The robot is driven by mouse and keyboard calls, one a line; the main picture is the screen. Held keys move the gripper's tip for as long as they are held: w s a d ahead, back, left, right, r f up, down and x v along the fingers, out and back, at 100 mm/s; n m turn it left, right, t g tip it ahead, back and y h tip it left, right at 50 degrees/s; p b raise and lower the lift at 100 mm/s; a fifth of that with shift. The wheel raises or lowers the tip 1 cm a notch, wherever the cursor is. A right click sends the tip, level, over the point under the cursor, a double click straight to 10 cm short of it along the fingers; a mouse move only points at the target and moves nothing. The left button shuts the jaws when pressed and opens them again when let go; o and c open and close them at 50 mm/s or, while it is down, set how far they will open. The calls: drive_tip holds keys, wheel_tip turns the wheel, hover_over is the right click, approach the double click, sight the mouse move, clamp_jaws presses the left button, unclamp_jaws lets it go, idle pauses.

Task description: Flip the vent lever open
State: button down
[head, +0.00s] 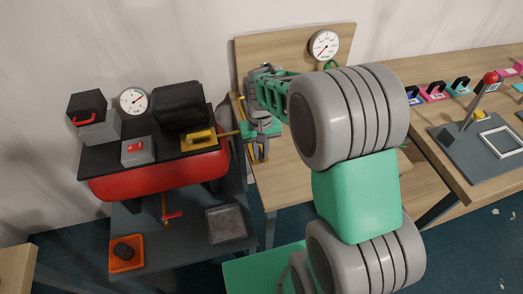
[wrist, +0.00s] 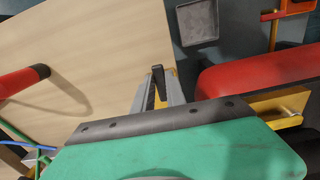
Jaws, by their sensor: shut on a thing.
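My gripper (wrist: 157,90) is shut on a narrow dark and yellow piece (wrist: 158,73) at the wooden table's edge, as the wrist view shows. Only the tip of this piece shows, so I cannot tell if it is the vent lever. In the head view my gripper (head: 260,150) points down between the table and the red tank (head: 150,182); my arm hides part of this area. Under the tank hangs a brass valve with a red handle (head: 172,215). It also shows at the top right of the wrist view, as a red handle (wrist: 289,14).
The red tank (wrist: 255,72) lies close beside my gripper. The wooden table (wrist: 80,50) has a gauge (head: 324,45) on its backboard. A red bar with a black end (wrist: 22,80) stands above the table. A grey tray (head: 226,223) lies on the lower shelf.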

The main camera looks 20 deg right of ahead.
sight(260, 155)
drive_tip(key=c, duration=1.4)
unclamp_jaws()
drive_tip(key=shift+o, duration=0.2)
wheel_tip(260, 155, up, 8)
drive_tip(key=shift+b, duration=0.45)
drive_tip(key=shift+w+f, duration=0.15)
drive_tip(key=shift+f, duration=0.25)
drive_tip(key=s+f, duration=0.4)
drive_tip(key=s, duration=0.2)
drive_tip(key=s+r+t, duration=0.1)
drive_tip(key=s+r, duration=0.3)
drive_tip(key=s, duration=0.4)
drive_tip(key=r+t, duration=0.1)
drive_tip(key=r, duration=0.2)
drive_tip(key=r+t, duration=0.1)
drive_tip(key=r, duration=0.1)
drive_tip(key=shift+w+d+r+t, duration=0.1)
drive_tip(key=shift+w+r+t, duration=0.05)
drive_tip(key=shift+w+t, duration=0.15)
